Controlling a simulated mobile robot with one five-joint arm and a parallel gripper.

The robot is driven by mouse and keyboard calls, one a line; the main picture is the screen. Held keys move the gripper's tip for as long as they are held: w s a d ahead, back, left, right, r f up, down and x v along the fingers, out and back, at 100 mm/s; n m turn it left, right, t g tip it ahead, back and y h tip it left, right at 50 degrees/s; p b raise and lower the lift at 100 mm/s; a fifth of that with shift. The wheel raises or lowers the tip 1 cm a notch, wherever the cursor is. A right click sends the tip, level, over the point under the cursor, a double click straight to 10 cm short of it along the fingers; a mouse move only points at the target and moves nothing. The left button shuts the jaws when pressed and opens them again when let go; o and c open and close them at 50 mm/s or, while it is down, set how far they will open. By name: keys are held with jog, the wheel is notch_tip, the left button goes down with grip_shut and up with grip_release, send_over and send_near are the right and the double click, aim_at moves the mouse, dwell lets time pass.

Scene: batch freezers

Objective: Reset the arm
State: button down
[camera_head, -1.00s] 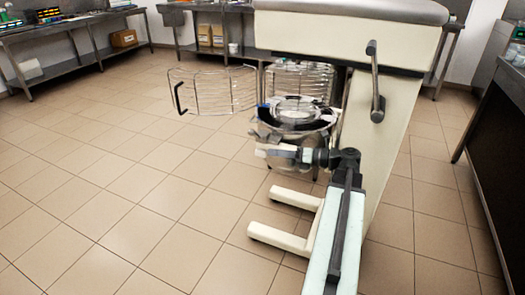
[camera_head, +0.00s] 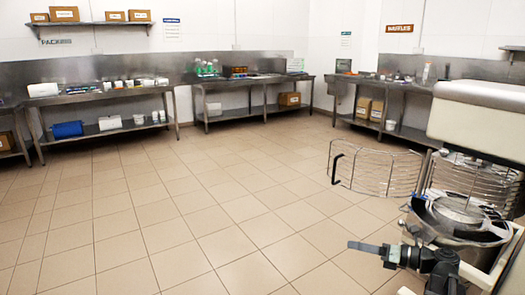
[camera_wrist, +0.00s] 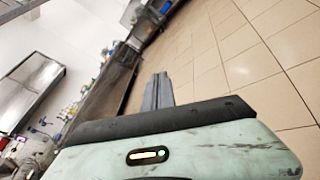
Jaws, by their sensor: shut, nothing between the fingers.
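My gripper (camera_head: 358,246) points left in the head view, in front of and below a steel mixer bowl (camera_head: 440,222). It is shut and empty. In the wrist view its two grey fingers (camera_wrist: 158,90) lie together, tilted over the tiled floor, with nothing between them. The dark wrist joint of my arm shows at the bottom right of the head view; the rest of the arm is mostly out of frame.
A mixer (camera_head: 490,120) stands at the right, its wire guard (camera_head: 375,168) swung out to the left. Steel tables (camera_head: 240,88) with bottles and boxes line the back wall. The tiled floor (camera_head: 190,220) at the middle and left is clear.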

jog(key=a+f+n+g+h, duration=0.1)
jog(key=a+f+n+g, duration=0.35)
jog(key=a, duration=0.65)
jog(key=a+f+n+g+h, duration=0.1)
jog(key=a+f+n+g, duration=0.3)
jog(key=a, duration=0.7)
jog(key=s+a+f+n+g+h, duration=0.1)
jog(key=s+a+f+n+h, duration=0.15)
jog(key=f+n, duration=0.3)
jog(key=s+a+f+n+g+h, duration=0.1)
jog(key=s+a+f+n+h, duration=0.2)
jog(key=n, duration=0.4)
jog(key=d+f+n+h, duration=0.3)
jog(key=d+n+h, duration=0.2)
jog(key=d+n, duration=0.6)
notch_tip(320, 180, up, 30)
jog(key=a+n+p, duration=0.1)
jog(key=p, duration=2.9)
jog(key=shift+a, duration=0.2)
jog(key=shift+t, duration=0.25)
